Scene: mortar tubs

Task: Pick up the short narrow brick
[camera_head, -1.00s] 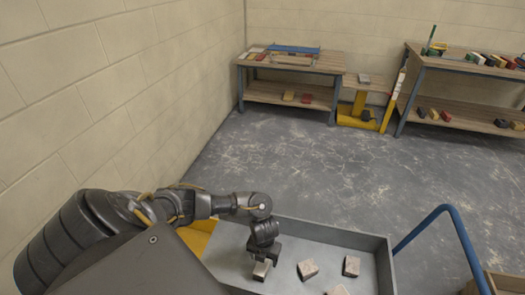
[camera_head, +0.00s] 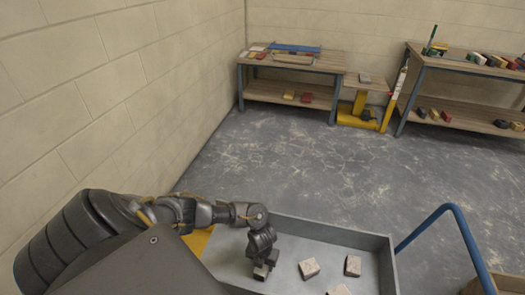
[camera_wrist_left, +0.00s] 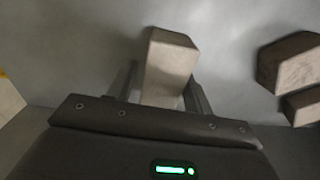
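My left gripper (camera_head: 262,272) points down into the grey tub at its left part, over a small pale brick. In the left wrist view that brick (camera_wrist_left: 170,62) lies between the two fingers of the left gripper (camera_wrist_left: 160,88). Narrow gaps show beside it, so the fingers look open around it. In the head view the gripper mostly hides this brick. More small bricks lie to the right in the tub: one near the middle (camera_head: 309,268), one farther right (camera_head: 353,265) and one at the bottom edge (camera_head: 339,290). My right gripper is not in view.
The grey tub (camera_head: 340,233) has raised walls around the bricks. A blue rail (camera_head: 440,213) curves up to its right. Workbenches with coloured blocks (camera_head: 290,62) stand far off by the wall. The floor (camera_head: 300,160) between is clear.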

